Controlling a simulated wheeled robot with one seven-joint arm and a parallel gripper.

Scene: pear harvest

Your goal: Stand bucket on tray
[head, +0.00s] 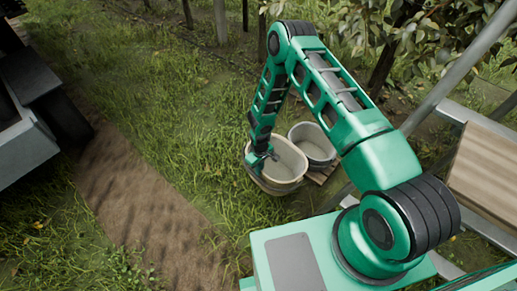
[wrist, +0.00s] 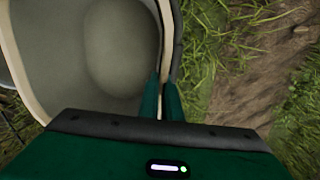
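A cream bucket (head: 283,165) with a pale rim stands upright or nearly so among the grass, below my arm's end. My gripper (head: 262,157) is at its left rim, pointing down. In the wrist view the bucket (wrist: 40,45) fills the upper left, and it looks empty. The two green fingers of my gripper (wrist: 161,88) straddle its wall, one inside and one outside, closed on the rim. Whether the bucket's base touches the ground is hidden. A wooden surface (head: 485,175) at the right edge may be the tray; I cannot tell.
A second, greyer bucket (head: 314,142) stands close behind on wooden slats (head: 322,176). A grey vehicle (head: 25,135) with a dark wheel is at the left. A dirt path (head: 135,200) and open grass lie left of the bucket. Trees and a slanted metal post (head: 455,75) are right.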

